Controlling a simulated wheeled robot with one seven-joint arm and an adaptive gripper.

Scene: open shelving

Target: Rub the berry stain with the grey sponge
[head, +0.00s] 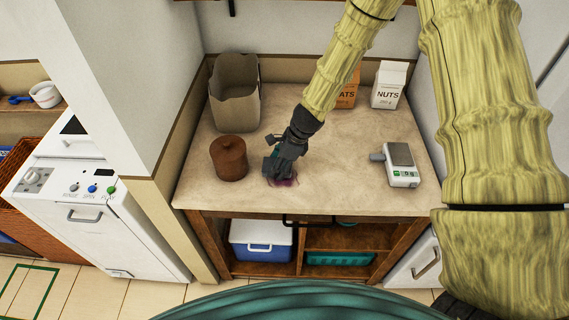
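The berry stain (286,182) is a purple smear on the beige counter near its front edge, partly covered from above. My gripper (274,166) points down right over the stain, with its dark grey fingers low at the counter. I cannot make out the grey sponge apart from the grey fingers, and no sponge lies elsewhere on the counter. Whether the fingers are closed on something is too small to tell.
A brown lidded pot (229,158) stands close left of my gripper. A tall beige bin (235,92) is behind it. A nuts carton (389,85) and an orange carton (347,93) stand at the back. A scale (401,165) is at right. The counter's middle right is clear.

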